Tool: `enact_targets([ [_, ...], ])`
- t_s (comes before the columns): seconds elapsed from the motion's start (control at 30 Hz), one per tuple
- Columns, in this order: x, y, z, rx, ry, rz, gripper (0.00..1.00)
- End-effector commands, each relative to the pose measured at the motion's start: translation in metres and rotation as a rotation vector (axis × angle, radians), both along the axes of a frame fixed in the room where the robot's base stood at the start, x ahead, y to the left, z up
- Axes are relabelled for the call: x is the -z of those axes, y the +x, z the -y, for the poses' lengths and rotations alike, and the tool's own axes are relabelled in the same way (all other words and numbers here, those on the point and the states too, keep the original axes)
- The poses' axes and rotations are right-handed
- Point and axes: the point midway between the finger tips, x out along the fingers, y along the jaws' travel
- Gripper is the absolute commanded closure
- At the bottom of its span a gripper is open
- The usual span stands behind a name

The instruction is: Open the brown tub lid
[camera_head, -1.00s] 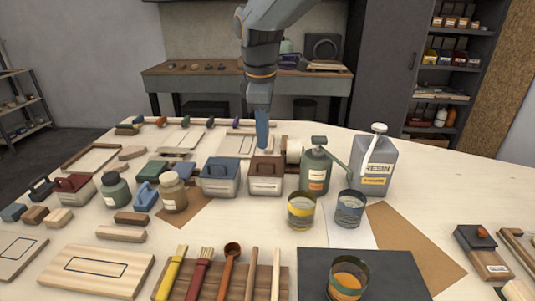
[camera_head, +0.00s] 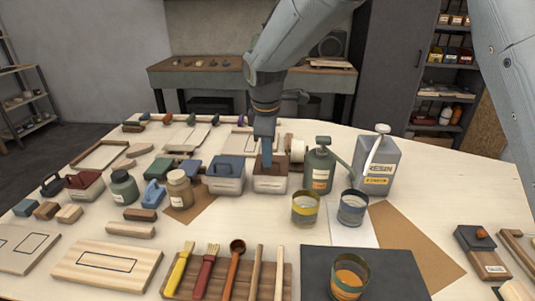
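The brown-lidded tub (camera_head: 270,184) stands upright on the pale table, right of a blue-lidded tub (camera_head: 225,176) and left of a green pump bottle (camera_head: 320,166). Its brown lid (camera_head: 278,168) sits on the pale body. My gripper (camera_head: 267,160) points down from above, its blue tip at the lid's top, in front of the lid's middle. The tip hides the lid's handle. I cannot tell whether it touches the lid or whether the fingers are open or shut.
A grey resin can (camera_head: 377,166) stands behind the bottle at right. Two banded cups (camera_head: 305,208) stand in front. A brush tray (camera_head: 226,279) and a dark mat (camera_head: 385,265) fill the front. A red-lidded tub (camera_head: 84,186) stands at far left.

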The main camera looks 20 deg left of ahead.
Motion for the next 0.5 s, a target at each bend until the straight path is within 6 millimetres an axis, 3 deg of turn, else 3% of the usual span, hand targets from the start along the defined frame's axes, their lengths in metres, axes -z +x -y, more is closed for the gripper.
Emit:
enact_targets([
  [0.1,-0.0001,-0.0001,0.0000,0.000,0.000,0.000,1.00],
  [0.5,-0.0003,-0.0002,-0.0001,0.001,0.000,0.000,1.00],
])
